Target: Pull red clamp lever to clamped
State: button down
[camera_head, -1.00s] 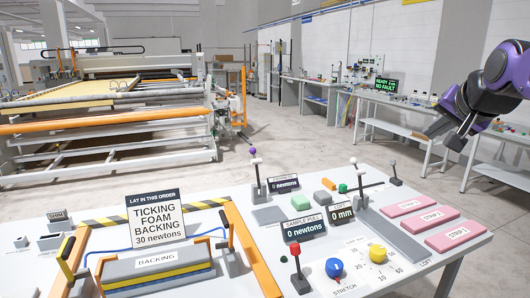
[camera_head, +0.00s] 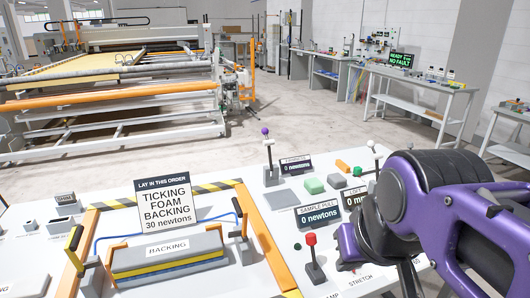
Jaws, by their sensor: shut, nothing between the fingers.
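The red clamp lever (camera_head: 311,241) stands upright on the white console, a red knob on a dark stem and grey base. A partly covered label below it ends in "AMP". My purple and dark arm comes in from the right. My gripper (camera_head: 404,282) points down just right of the lever, apart from it in the picture. It is shut and empty; its fingertips are hard to make out. My arm hides the dials and much of the console's right side.
A framed tray (camera_head: 277,262) with a backing stack and black-yellow handles lies left of the lever. The sample pull display (camera_head: 318,215) stands behind it. A purple-knobbed lever (camera_head: 268,150) and a white-knobbed lever (camera_head: 373,150) stand farther back.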

aim_at(310, 240)
jog(key=l+u, duration=0.1)
jog(key=k, duration=0.2)
jog(key=i+l, duration=0.15)
jog(key=l, duration=0.15)
jog(key=i+l+z, duration=0.1)
jog(key=l, duration=0.2)
jog(key=l+z, duration=0.1)
jog(key=l, duration=0.15)
jog(key=i+l+z, duration=0.1)
jog(key=l, duration=0.3)
jog(key=j+u, duration=0.2)
jog(key=j, duration=0.35)
